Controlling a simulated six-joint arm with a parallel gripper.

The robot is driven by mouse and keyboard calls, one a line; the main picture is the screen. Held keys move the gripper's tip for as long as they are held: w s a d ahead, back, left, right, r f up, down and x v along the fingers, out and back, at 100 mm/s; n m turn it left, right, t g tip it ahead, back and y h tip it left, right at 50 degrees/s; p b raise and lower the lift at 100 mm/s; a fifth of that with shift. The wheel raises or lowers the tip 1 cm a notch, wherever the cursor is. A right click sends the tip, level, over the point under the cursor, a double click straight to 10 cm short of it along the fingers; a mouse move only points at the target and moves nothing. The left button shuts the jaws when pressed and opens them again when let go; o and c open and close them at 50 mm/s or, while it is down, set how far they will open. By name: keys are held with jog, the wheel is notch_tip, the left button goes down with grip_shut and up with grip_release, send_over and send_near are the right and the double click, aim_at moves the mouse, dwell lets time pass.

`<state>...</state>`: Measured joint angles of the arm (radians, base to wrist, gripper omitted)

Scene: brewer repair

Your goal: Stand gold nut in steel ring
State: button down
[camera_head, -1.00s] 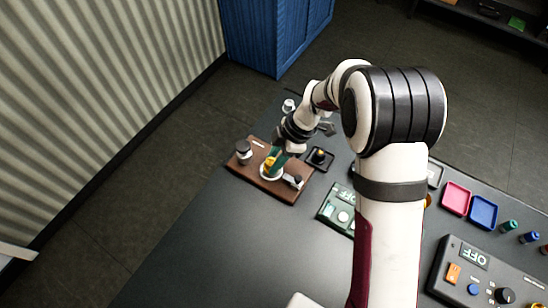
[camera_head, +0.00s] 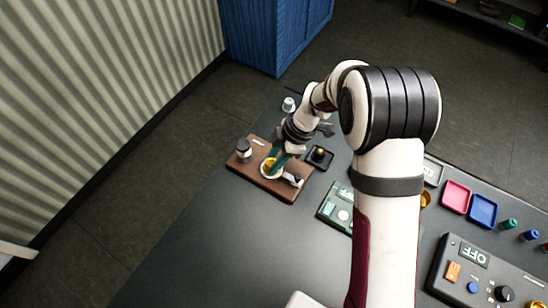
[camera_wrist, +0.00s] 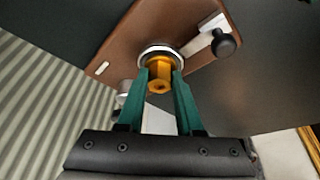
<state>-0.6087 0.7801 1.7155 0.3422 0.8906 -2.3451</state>
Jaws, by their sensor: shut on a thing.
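The gold nut (camera_wrist: 159,78) is a hexagonal orange-gold piece with a hole in its end. My gripper (camera_wrist: 163,88) has green fingers shut on it, one on each side. The steel ring (camera_wrist: 150,50) is a pale round rim on the brown wooden board (camera_wrist: 125,45), right behind the nut in the wrist view. The nut overlaps the ring's opening; how deep it sits is hidden. In the head view the nut (camera_head: 269,163) shows as a gold patch inside the ring (camera_head: 265,174), with my gripper (camera_head: 274,165) coming down on it from the right.
The board carries a dark-capped post (camera_head: 243,148) at left and a lever with a black knob (camera_wrist: 224,44). A black tray (camera_head: 319,157) with a small gold piece stands close to the board. A green unit (camera_head: 336,210) lies to the right. The table in front is clear.

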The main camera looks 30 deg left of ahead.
jog(key=shift+f, duration=0.2)
dwell(0.7)
jog(key=shift+c, duration=0.4)
grip_release()
jog(key=shift+r, duration=0.1)
jog(key=shift+r, duration=3.6)
